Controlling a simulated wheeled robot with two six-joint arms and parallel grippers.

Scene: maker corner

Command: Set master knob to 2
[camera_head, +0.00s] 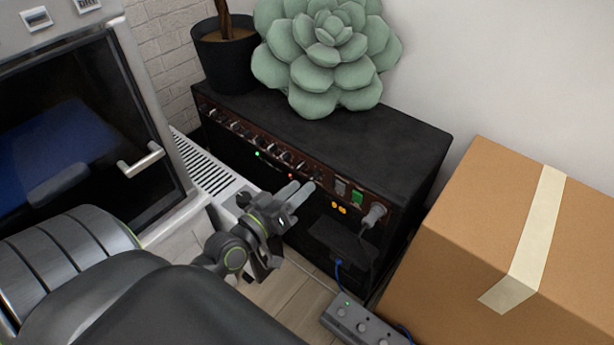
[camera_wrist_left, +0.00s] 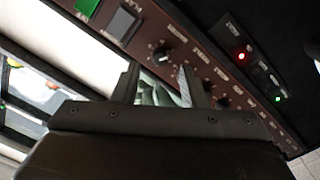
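A black amplifier (camera_head: 345,132) has a brown control panel with a row of black knobs along its upper front edge. The knob at the switch end of the row (camera_wrist_left: 163,52), likely the master knob, shows just beyond my left fingertips in the wrist view; its label and setting are too small to read. My left gripper (camera_head: 300,190) is in front of the panel near that end. In the wrist view the left gripper's two fingers (camera_wrist_left: 160,74) stand apart with nothing held between them. I cannot tell whether they touch the knob. My right gripper is not in view.
A green switch (camera_head: 357,197) and a plugged-in cable (camera_head: 374,215) sit right of the knobs. A succulent (camera_head: 325,50) and a dark pot (camera_head: 226,55) stand on top. A cardboard box (camera_head: 470,240) is close on the right; a power strip (camera_head: 362,325) lies below.

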